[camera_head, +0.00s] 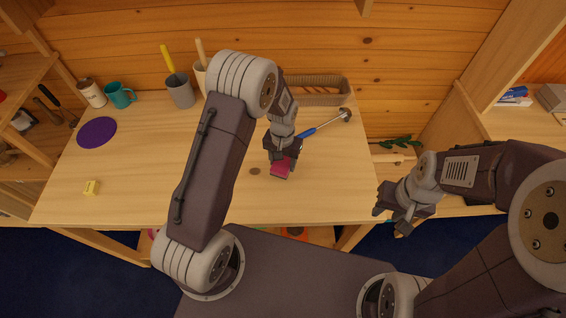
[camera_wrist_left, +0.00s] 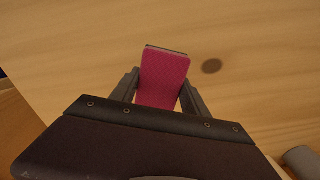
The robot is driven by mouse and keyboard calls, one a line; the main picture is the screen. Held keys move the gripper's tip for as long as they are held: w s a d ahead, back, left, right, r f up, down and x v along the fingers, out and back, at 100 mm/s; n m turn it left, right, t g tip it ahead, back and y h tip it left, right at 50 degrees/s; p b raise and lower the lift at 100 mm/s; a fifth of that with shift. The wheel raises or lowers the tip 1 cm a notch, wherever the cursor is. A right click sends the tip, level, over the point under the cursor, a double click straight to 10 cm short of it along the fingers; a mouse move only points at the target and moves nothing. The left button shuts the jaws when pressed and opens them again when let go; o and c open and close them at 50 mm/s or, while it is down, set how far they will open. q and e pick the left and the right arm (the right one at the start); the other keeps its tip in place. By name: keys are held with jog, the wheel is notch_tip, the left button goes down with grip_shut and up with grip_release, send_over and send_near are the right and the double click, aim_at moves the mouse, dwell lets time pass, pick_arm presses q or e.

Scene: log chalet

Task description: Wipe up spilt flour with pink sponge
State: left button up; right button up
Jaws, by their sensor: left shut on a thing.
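The pink sponge (camera_head: 280,170) is held in my left gripper (camera_head: 283,161), over the right part of the wooden table. In the left wrist view the sponge (camera_wrist_left: 164,76) stands out between the two fingers (camera_wrist_left: 158,92), with a dark edge at its far end. I cannot tell whether it touches the tabletop. I can make out no spilt flour in either view; my left arm hides part of the table. My right gripper (camera_head: 388,213) is open and empty, off the table's right front corner.

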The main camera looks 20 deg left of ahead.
pick_arm(q)
jog(key=r+p, duration=0.2)
jog(key=shift+w+a+r, duration=0.1)
jog(key=shift+w+r, duration=0.2)
jog(key=shift+w, duration=0.05)
jog(key=shift+r, duration=0.3)
jog(key=shift+s+r+p, duration=0.1)
jog(key=shift+r+p, duration=0.05)
jog(key=shift+p, duration=0.2)
jog(key=shift+s, duration=0.15)
